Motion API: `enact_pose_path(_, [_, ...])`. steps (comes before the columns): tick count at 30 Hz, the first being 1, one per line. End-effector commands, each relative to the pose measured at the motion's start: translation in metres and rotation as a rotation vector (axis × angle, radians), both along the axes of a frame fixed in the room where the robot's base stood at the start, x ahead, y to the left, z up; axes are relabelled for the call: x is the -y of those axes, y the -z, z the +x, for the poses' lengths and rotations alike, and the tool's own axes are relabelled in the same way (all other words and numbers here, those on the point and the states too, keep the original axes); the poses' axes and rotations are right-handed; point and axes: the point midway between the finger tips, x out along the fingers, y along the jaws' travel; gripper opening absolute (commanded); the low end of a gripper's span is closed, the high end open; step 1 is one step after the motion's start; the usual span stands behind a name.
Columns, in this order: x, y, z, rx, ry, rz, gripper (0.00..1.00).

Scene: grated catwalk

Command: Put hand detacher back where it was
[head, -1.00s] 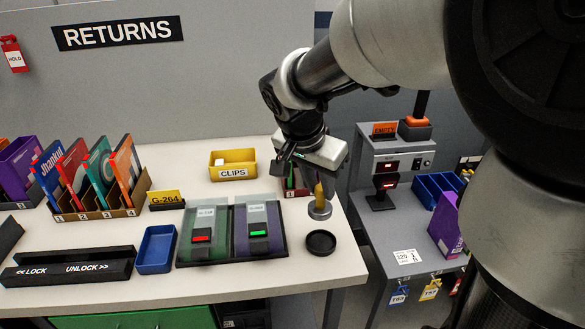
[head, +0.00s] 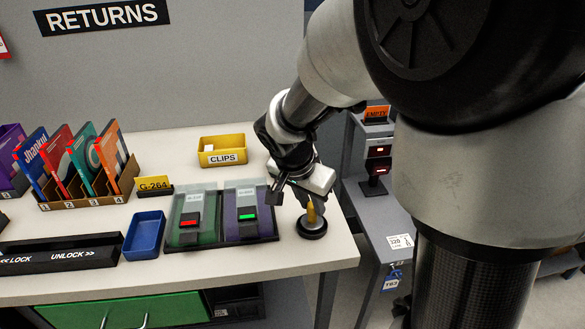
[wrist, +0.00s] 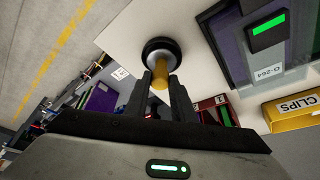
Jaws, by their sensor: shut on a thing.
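The hand detacher has a yellow handle (head: 311,213) and a round grey metal base. It stands about upright in or on the round black dish (head: 313,235) near the table's right end. My gripper (wrist: 160,76) is shut on the yellow handle from above. In the wrist view the grey base (wrist: 161,56) sits within the dark rim of the dish (wrist: 147,45). I cannot tell whether the base rests fully on the dish floor.
Left of the dish is a black tray with a green case (head: 193,218) and a purple case (head: 246,212). A blue tray (head: 144,235), a yellow CLIPS bin (head: 222,142) and book racks stand farther left and back. The table's right edge is close to the dish.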

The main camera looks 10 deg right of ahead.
Motion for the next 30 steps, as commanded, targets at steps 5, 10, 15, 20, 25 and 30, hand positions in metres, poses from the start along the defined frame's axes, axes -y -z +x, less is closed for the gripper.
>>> enact_pose_path(5, [0.000,-0.001,0.001,0.001,0.000,0.000,0.00])
enact_pose_path(10, [0.000,0.003,0.001,0.002,-0.001,0.001,0.00])
enact_pose_path(15, [0.000,0.002,0.000,0.000,0.000,0.000,0.41])
enact_pose_path(20, [0.000,0.002,0.000,0.000,0.000,0.000,0.41])
enact_pose_path(25, [0.000,-0.004,0.000,0.000,0.000,0.000,0.41])
enact_pose_path(30, [-0.008,-0.028,-0.006,0.005,-0.001,0.002,0.41])
